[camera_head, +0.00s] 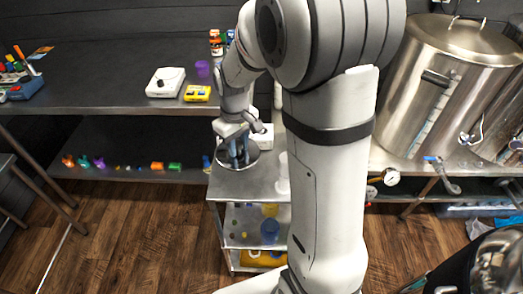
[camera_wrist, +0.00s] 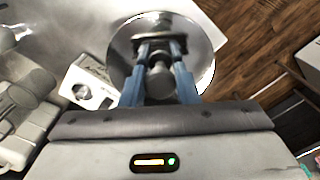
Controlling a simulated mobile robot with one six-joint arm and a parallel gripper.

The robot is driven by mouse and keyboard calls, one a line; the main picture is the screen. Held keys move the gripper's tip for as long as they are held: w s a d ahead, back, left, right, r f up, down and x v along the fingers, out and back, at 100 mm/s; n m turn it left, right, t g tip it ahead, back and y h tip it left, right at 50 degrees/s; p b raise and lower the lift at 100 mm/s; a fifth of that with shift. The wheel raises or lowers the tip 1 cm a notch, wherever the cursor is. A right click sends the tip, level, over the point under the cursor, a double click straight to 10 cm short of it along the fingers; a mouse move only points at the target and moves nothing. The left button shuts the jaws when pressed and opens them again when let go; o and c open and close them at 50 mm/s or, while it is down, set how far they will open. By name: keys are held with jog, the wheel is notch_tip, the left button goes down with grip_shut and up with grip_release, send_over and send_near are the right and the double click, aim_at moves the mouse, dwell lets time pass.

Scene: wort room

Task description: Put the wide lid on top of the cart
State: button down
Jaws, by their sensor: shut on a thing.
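The wide lid (camera_wrist: 199,45) is a round, shiny metal disc with a central knob. My gripper (camera_wrist: 160,75) has its two blue fingers shut on the knob. In the head view, my gripper (camera_head: 238,160) is over the back of the cart's top, with the lid's rim (camera_head: 223,156) showing around the fingers. The cart (camera_head: 240,184) is a metal trolley with shelves, standing in front of the benches. The lid is at or close above the cart top; I cannot tell whether it touches. My arm hides the cart's right side.
A white device (camera_wrist: 88,88) is close to the lid. A white container (camera_head: 283,178) stands on the cart's right. Its shelves hold a blue cup (camera_head: 270,230) and other items. A white scale (camera_head: 166,83) and yellow meter (camera_head: 197,93) are on the bench. A large steel kettle (camera_head: 440,90) stands right.

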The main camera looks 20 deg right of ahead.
aim_at(239, 152)
jog(key=f, duration=0.6)
jog(key=shift+w, duration=0.2)
jog(key=shift+s+f, duration=0.1)
jog(key=shift+f, duration=1.8)
jog(key=shift+f, duration=0.2)
jog(key=c, duration=1.1)
grip_release()
jog(key=shift+r, duration=0.1)
